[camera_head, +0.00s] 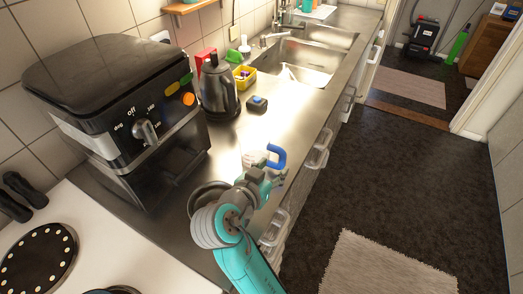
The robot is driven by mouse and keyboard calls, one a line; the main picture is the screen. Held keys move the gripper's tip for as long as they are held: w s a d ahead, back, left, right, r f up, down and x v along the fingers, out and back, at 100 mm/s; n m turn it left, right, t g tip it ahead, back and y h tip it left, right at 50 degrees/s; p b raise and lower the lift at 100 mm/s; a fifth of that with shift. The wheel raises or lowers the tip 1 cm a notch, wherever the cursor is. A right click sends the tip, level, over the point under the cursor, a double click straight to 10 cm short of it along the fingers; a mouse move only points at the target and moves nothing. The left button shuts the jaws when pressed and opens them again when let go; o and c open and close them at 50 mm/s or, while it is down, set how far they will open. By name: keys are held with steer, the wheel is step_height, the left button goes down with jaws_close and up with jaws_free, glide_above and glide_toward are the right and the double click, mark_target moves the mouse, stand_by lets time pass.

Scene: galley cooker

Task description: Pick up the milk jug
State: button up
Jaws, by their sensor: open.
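A small pale item with a thick blue curved handle (276,154), which looks like the milk jug, is on the steel counter near its front edge. Its pale body (254,158) is hard to make out against the bright counter. My gripper (270,178), at the end of my teal and grey arm, is just on the near side of the handle and overlaps the lower part of the jug in the picture. The gripper is open. I cannot tell whether the fingers touch the jug.
A black air fryer (115,95) stands at the left, with a dark kettle (218,88) behind the jug. A small blue and black item (257,103), a yellow basket (245,77) and the sink (308,62) lie farther back. Drawer handles (319,150) jut from the counter front.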

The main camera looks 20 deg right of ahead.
mark_target(280, 160)
steer(key=shift+x, duration=3.65)
jaws_close()
